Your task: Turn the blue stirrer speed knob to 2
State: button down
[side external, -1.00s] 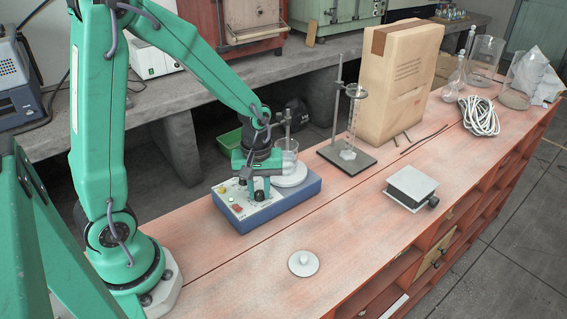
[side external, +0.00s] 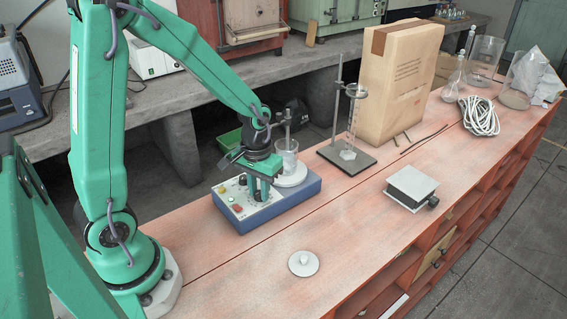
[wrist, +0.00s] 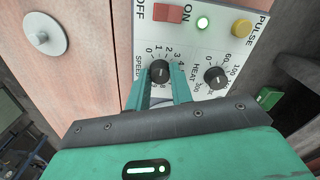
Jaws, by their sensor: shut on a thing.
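The stirrer is a blue box (side external: 281,207) with a pale control panel, under my gripper (side external: 262,197) in the side view. In the wrist view, its dark speed knob (wrist: 160,71) stands by the word SPEED in a ring of numbers starting at 0. My gripper (wrist: 161,80) is shut on this knob, with a green finger on each side. The knob's pointer mark is too small to read for certain, and the fingers cover part of the scale. In the side view the gripper hides the knob.
The dark heat knob (wrist: 216,77) sits close beside the right finger. A glass beaker (side external: 287,160) stands on the stirrer's plate just behind my gripper.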

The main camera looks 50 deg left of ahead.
aim_at(259, 193)
jog(key=shift+m, duration=1.3)
jog(key=c, duration=1.2)
grip_release()
jog(key=shift+c, duration=0.2)
jog(key=shift+r, duration=0.1)
jog(key=shift+r, duration=3.85)
